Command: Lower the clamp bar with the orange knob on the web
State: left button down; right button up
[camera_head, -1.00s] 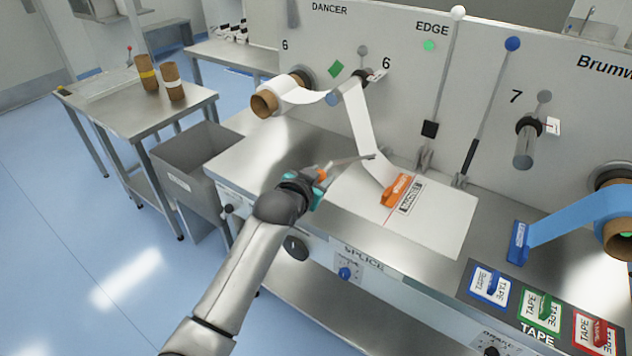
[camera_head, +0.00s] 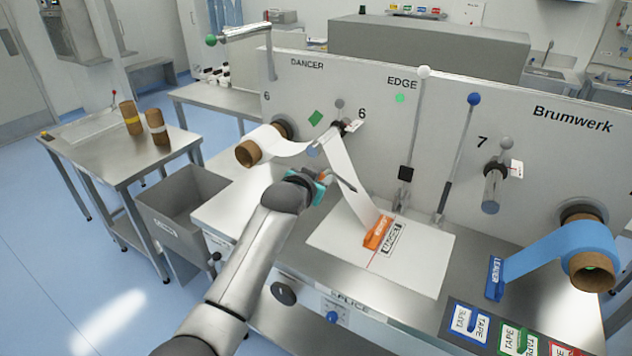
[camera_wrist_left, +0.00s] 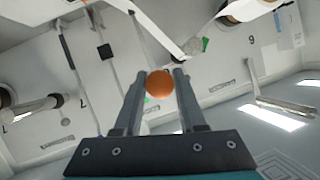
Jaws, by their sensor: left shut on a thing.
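My left gripper (camera_head: 320,178) is above the splice table, beside the white web strip. It is shut on the orange knob (camera_wrist_left: 160,83), which sits between the two fingers in the left wrist view. The web (camera_head: 352,178) hangs from the roller to the white splice plate (camera_head: 420,262). An orange piece (camera_head: 377,232) lies at its lower end. Most of the knob is hidden by the gripper in the head view.
Two upright levers stand against the panel, one with a white knob (camera_head: 424,72), one with a blue knob (camera_head: 474,99). A blue roll (camera_head: 570,245) is at the right. Tape holders (camera_head: 470,323) line the front right. A grey bin (camera_head: 180,205) stands at the left.

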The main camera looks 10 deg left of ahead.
pick_arm(q)
jog(key=shift+r, duration=0.2)
jog(key=c, duration=0.5)
grip_release()
jog(key=shift+w+f, duration=0.1)
jog(key=shift+f, duration=0.05)
jog(key=shift+v, duration=7.65)
jog(key=shift+f, duration=0.1)
